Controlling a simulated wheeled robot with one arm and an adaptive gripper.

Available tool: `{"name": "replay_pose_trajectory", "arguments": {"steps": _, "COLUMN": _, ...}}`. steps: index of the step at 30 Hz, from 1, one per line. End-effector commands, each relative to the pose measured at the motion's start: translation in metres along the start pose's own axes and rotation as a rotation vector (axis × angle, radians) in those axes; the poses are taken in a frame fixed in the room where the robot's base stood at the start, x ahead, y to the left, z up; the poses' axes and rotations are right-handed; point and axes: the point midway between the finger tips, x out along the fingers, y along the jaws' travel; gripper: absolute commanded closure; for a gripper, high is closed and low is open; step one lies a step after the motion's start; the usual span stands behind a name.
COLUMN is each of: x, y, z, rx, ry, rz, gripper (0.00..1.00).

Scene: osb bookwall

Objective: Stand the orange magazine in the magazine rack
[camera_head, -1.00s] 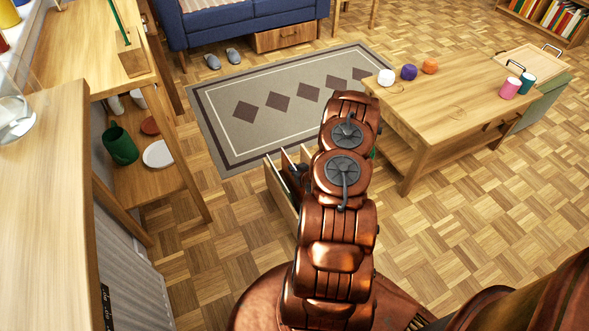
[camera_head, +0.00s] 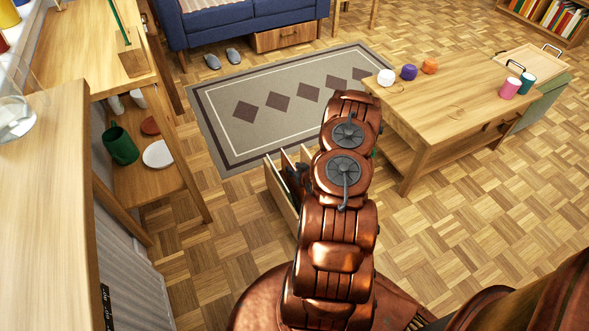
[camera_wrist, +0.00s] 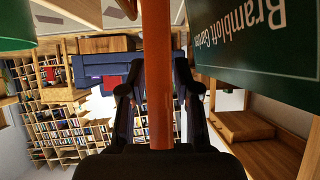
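The orange magazine (camera_wrist: 158,60) shows edge-on in the wrist view as an orange strip running from the top edge down to my gripper's palm. My gripper (camera_wrist: 158,78) has one dark finger on each side of it and appears closed on it. The wooden magazine rack (camera_head: 281,195) stands on the floor left of my arm in the head view, with a divider and partly hidden by the arm. A dark green magazine (camera_wrist: 265,45) with upside-down white lettering is beside the orange one in the wrist view. The orange magazine's far end is out of view.
A low wooden table (camera_head: 450,100) with yarn balls and cups is right of my arm. A patterned rug (camera_head: 285,110) lies beyond the rack. A wooden shelf unit (camera_head: 150,185) stands at left. Parquet is open between the shelf and rack.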

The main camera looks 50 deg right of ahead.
Motion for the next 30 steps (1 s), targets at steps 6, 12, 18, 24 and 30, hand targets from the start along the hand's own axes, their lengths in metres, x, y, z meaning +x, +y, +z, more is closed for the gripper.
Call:
{"name": "replay_pose_trajectory", "arguments": {"steps": 6, "x": -0.032, "y": 0.001, "z": 0.000, "rx": 0.006, "ry": -0.004, "rz": 0.002, "gripper": 0.68}}
{"name": "replay_pose_trajectory", "arguments": {"steps": 12, "x": -0.062, "y": 0.001, "z": -0.001, "rx": 0.005, "ry": -0.001, "rz": 0.003, "gripper": 0.68}}
{"name": "replay_pose_trajectory", "arguments": {"steps": 18, "x": -0.090, "y": 0.001, "z": 0.001, "rx": 0.005, "ry": -0.004, "rz": 0.002, "gripper": 0.68}}
{"name": "replay_pose_trajectory", "arguments": {"steps": 24, "x": -0.109, "y": 0.001, "z": -0.001, "rx": 0.002, "ry": 0.001, "rz": 0.002, "gripper": 0.68}}
{"name": "replay_pose_trajectory", "arguments": {"steps": 30, "x": -0.116, "y": 0.000, "z": -0.002, "rx": -0.006, "ry": -0.006, "rz": -0.002, "gripper": 0.68}}
